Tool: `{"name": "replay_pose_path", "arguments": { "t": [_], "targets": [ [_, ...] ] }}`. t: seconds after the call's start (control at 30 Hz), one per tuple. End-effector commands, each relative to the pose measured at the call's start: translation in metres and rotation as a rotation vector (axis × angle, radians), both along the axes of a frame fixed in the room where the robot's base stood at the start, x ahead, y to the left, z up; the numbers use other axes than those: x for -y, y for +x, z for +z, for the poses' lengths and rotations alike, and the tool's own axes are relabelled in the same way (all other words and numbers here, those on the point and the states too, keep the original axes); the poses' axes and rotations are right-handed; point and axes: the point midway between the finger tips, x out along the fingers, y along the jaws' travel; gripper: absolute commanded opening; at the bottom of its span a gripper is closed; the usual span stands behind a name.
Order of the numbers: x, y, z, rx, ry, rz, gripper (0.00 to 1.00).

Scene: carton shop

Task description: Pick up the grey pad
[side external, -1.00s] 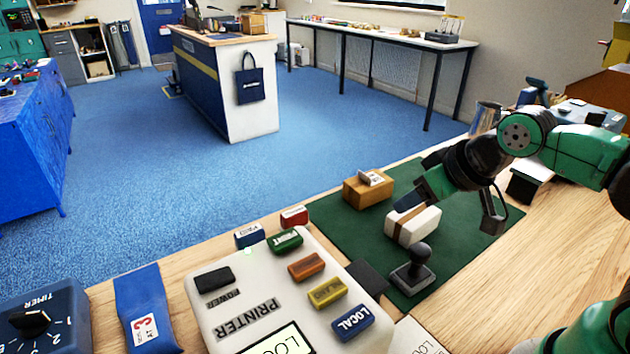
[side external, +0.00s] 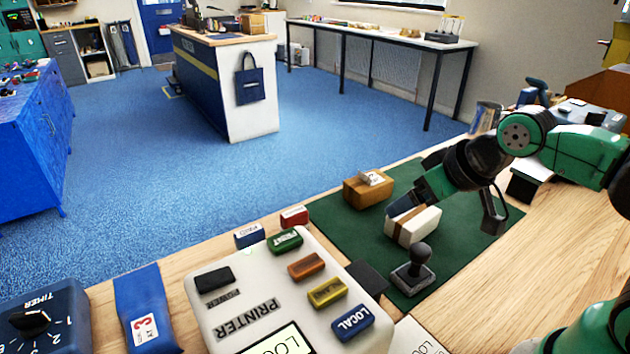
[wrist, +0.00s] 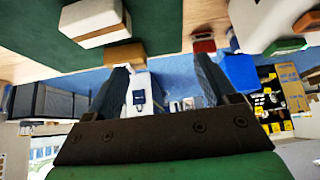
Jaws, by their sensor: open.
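A flat dark grey pad (side external: 368,277) lies between the printer's right side and the green mat's near-left edge in the side view. I cannot make it out in the wrist view. My gripper (side external: 402,208) is above the mat by the white carton, behind and right of the pad and apart from it. In the wrist view my gripper (wrist: 162,80) shows its two fingers spread with nothing held between them.
On the green mat (side external: 345,225) are a white carton (side external: 420,228), a brown box (side external: 366,192) and a black-handled stamp (side external: 414,268). The white printer (side external: 225,320) with several coloured blocks stands left of the pad. Bare wood (side external: 535,255) lies right of the mat.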

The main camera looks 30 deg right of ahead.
Motion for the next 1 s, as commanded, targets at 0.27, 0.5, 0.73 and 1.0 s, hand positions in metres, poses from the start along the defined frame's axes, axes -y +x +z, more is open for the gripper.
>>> {"name": "replay_pose_path", "arguments": {
  "t": [0.27,0.5,0.73,1.0],
  "targets": [
    [0.014,-0.024,-0.031,-0.262,-0.068,0.253,0.79],
    [0.015,-0.034,-0.044,-0.345,-0.066,0.389,0.79],
    [0.013,-0.028,-0.062,-0.343,-0.067,0.387,0.79],
    [0.011,-0.023,-0.083,-0.343,-0.066,0.386,0.79]
  ]
}}
